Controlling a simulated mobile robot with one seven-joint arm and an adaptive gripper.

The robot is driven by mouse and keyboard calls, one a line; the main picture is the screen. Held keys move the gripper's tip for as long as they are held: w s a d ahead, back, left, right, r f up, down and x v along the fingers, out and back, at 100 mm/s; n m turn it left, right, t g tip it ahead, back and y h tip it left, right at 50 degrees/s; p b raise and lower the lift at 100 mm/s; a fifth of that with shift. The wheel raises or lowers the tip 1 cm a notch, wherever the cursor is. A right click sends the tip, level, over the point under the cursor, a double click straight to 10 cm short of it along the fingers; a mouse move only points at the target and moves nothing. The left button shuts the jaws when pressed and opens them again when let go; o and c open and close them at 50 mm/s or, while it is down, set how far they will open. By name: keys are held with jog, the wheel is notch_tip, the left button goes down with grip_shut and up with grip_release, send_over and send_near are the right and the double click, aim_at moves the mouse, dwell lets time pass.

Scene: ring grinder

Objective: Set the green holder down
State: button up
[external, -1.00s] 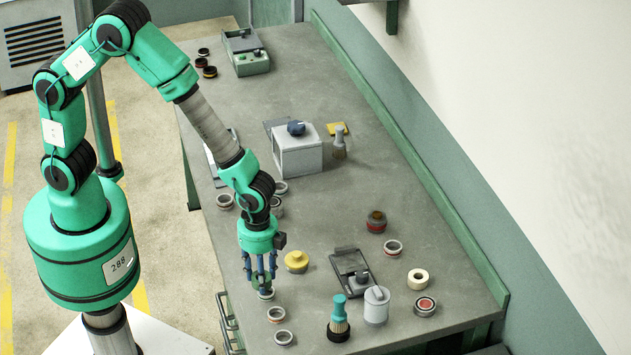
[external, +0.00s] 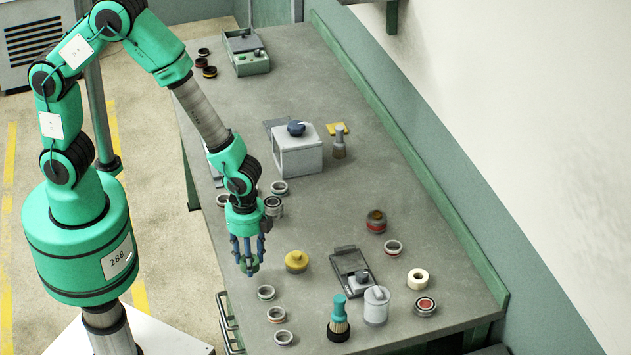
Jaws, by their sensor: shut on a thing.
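My gripper (external: 248,262) points down over the near left part of the grey bench, with its blue fingers shut on the green holder (external: 250,267). The holder is a small, round green piece, partly hidden by the fingers. It is low, close to the bench top, and I cannot tell whether it touches the surface. A grey ring (external: 266,292) lies just in front of it, apart from the fingers. The yellow knobbed piece (external: 296,261) stands to the right of my gripper.
More rings (external: 276,314) lie along the bench's left edge, and others (external: 279,187) behind my gripper. A white box with a dark knob (external: 298,154) stands farther back. A dark device (external: 353,269), a white canister (external: 376,306) and a green-topped brush (external: 338,316) are at right.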

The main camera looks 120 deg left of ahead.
jog(key=shift+s+a, duration=0.15)
jog(key=shift+s, duration=0.2)
send_over(307, 292)
jog(key=shift+f, duration=0.75)
jog(key=shift+f+b, duration=0.4)
jog(key=shift+f, duration=1.4)
jog(key=shift+f, duration=0.15)
